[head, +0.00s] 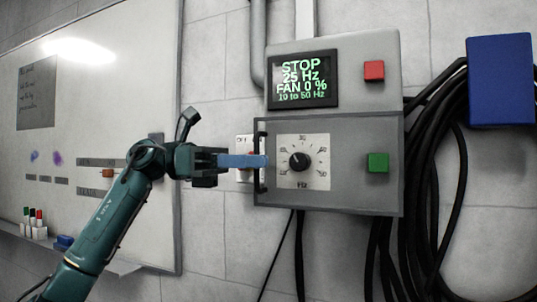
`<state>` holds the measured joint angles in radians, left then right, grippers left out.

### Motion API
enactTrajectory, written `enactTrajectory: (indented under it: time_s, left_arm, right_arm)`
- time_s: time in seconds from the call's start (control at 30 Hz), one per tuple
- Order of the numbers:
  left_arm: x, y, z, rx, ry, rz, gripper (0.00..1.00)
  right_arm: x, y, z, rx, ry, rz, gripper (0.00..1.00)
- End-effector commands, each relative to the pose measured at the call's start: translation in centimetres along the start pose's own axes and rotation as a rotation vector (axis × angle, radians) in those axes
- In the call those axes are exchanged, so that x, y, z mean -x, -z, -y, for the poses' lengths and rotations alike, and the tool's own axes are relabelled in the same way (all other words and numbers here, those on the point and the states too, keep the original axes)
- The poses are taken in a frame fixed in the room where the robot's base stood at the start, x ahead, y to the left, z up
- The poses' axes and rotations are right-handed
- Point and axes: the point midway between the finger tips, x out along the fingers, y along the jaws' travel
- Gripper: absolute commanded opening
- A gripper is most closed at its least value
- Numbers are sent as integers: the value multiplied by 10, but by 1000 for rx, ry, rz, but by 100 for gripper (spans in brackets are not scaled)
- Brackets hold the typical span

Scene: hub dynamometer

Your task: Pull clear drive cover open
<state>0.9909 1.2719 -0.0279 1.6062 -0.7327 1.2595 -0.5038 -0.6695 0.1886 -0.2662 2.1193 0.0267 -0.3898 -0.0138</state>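The clear drive cover (345,165) is a see-through panel with a dark grey frame. It lies over the lower half of the grey drive box (335,70) and looks closed. A dark vertical handle (262,183) is on its left edge. Behind the cover show a dial marked Hz (300,160) and a green button (378,162). My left gripper (262,161) reaches in from the left, with its blue fingers at the middle of the handle. The fingers overlap in this view, so their gap and any grip on the handle are hidden. My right gripper is out of view.
The display (303,80) reads STOP, 25 Hz, FAN 0 %. A red button (374,70) sits beside it. A white OFF switch (243,145) is behind my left gripper. Black cables (430,190) hang on the right under a blue box (501,80). A whiteboard (110,100) covers the left wall.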

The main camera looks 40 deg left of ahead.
Motion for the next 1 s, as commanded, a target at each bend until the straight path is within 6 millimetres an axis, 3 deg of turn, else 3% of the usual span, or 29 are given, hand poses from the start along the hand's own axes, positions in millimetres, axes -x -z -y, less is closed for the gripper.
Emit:
enactTrajectory:
  time_s: [0.1,0.3,0.57,0.8,1.0]
  left_arm:
    - [-18,-2,0,1,1,0,18]
    - [-31,-1,0,0,0,1,18]
    - [-32,0,0,0,-1,1,18]
    - [-32,0,0,0,0,1,0]
    - [-32,0,0,0,0,1,0]
  right_arm:
    - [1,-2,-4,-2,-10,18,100]
    - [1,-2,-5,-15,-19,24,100]
    - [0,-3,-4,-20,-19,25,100]
    - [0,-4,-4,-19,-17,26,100]
    - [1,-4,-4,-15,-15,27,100]
